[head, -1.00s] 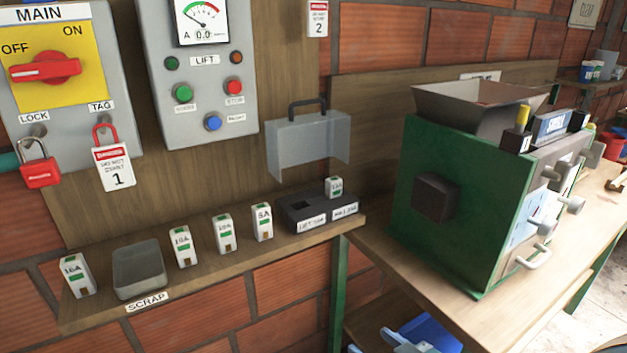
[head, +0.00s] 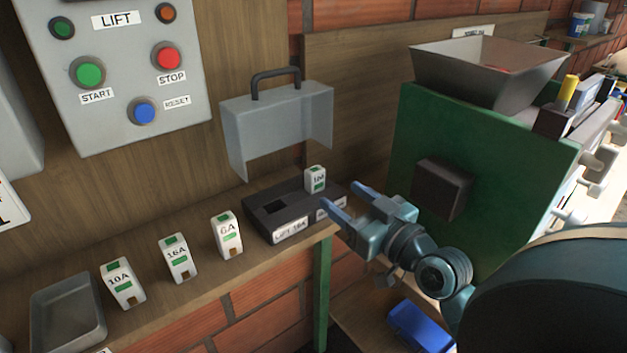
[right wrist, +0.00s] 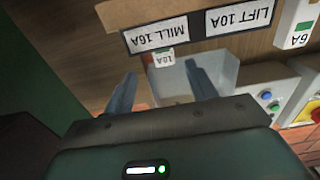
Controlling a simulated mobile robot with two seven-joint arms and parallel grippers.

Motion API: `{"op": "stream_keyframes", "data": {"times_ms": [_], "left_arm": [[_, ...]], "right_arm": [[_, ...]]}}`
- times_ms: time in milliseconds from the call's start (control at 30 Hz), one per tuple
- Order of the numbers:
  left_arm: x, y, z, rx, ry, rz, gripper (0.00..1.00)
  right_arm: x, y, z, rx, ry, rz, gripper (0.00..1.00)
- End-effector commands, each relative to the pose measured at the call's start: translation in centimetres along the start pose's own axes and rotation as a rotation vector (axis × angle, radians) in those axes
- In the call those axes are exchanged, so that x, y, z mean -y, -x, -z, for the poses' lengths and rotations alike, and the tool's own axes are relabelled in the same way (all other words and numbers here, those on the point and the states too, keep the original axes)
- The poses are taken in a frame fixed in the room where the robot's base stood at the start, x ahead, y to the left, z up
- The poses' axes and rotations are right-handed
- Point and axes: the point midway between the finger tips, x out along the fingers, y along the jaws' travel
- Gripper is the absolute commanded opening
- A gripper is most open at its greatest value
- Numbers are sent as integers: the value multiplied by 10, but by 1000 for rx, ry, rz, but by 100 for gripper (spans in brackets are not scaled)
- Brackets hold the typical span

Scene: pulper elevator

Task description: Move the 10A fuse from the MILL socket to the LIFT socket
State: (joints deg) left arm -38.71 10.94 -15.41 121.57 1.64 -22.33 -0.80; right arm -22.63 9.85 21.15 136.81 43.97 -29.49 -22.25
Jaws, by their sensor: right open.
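The 10A fuse (head: 315,179), white with a green patch, stands upright in the right-hand MILL end of the black socket block (head: 262,226). The LIFT socket (head: 271,207), on the left of the block, is an empty opening. My right gripper (head: 343,198) is open and empty, just right of the block and pointing at the fuse. In the right wrist view, the fuse (right wrist: 164,59) shows beyond and between the open fingers (right wrist: 163,86), apart from them. The labels MILL 16A (right wrist: 155,35) and LIFT 10A (right wrist: 239,17) appear upside down there. My left gripper is not in view.
A clear cover with a dark handle (head: 277,120) is raised behind the block. Loose fuses (head: 227,235) stand along the shelf left of it, with a grey scrap tray (head: 68,312) further left. A green machine (head: 500,160) stands close on the right.

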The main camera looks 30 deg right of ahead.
Motion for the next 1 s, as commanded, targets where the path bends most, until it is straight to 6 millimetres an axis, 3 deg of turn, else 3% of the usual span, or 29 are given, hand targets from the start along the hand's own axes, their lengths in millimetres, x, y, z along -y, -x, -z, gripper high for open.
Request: {"op": "stream_keyframes", "data": {"times_ms": [100, 367, 700, 1000], "left_arm": [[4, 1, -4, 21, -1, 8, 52], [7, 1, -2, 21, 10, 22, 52], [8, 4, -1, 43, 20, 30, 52], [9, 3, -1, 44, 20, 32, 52]], "right_arm": [[0, -20, 3, -3, -2, 0, 56], [2, -38, 1, 0, -1, 1, 56], [6, -83, 2, 1, -2, 1, 56], [6, -87, 1, 1, 1, 2, 56]]}}
